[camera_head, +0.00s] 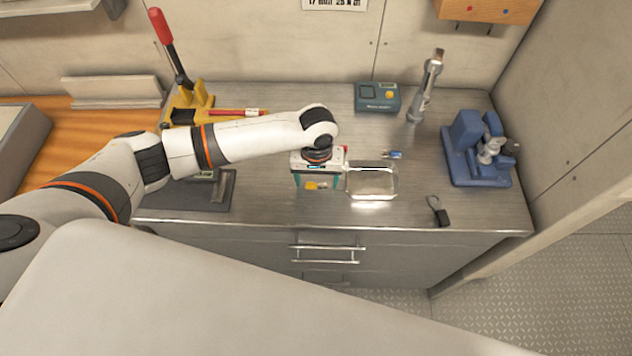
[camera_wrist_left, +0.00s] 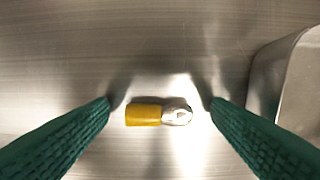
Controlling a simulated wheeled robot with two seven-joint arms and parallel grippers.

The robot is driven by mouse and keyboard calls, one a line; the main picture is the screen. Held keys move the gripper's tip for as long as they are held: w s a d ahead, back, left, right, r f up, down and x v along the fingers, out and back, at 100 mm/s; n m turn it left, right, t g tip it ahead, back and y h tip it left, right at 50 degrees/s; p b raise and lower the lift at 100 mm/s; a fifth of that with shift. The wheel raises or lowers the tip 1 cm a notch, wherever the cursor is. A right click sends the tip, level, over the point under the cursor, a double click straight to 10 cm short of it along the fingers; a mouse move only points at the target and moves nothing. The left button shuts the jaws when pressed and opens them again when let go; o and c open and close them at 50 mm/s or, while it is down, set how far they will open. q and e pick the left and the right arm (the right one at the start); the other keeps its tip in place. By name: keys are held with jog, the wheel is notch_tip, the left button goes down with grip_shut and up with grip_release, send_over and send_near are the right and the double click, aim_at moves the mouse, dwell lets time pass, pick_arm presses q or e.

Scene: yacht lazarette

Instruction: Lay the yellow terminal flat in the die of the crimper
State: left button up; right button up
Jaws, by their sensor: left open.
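The yellow terminal (camera_wrist_left: 143,114) lies flat on the steel bench top, its silver ring end pointing right in the left wrist view. In the head view, its yellow sleeve (camera_head: 312,186) shows below my left gripper (camera_head: 319,184). The gripper is open, with a green ridged fingertip (camera_wrist_left: 160,104) on each side of the terminal and a gap to both. What looks like the crimper (camera_head: 190,103) stands at the bench's back left, yellow with one red handle raised and one lying along the bench. Its die cannot be made out. My right gripper is not in view.
A shallow metal tray (camera_head: 372,196) sits just right of the gripper. A teal box (camera_head: 377,97), a silver tool (camera_head: 425,88), a blue vise-like device (camera_head: 475,150) and a dark clip (camera_head: 437,211) stand farther right.

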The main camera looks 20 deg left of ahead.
pick_arm(q)
jog(key=shift+f, duration=0.1)
jog(key=c, duration=1.1)
notch_tip(320, 180, up, 10)
jog(key=b, duration=0.2)
jog(key=s+a+m+b, duration=0.1)
jog(key=s, duration=0.2)
jog(key=s+a+r+m+b, duration=0.1)
jog(key=s+a+b, duration=0.1)
jog(key=s, duration=0.1)
jog(key=s+a+r+m+b, duration=0.1)
jog(key=s+a+b, duration=0.1)
jog(key=s, duration=0.1)
jog(key=shift+s+a, duration=0.15)
jog(key=shift+a, duration=0.05)
jog(key=shift+f, duration=0.15)
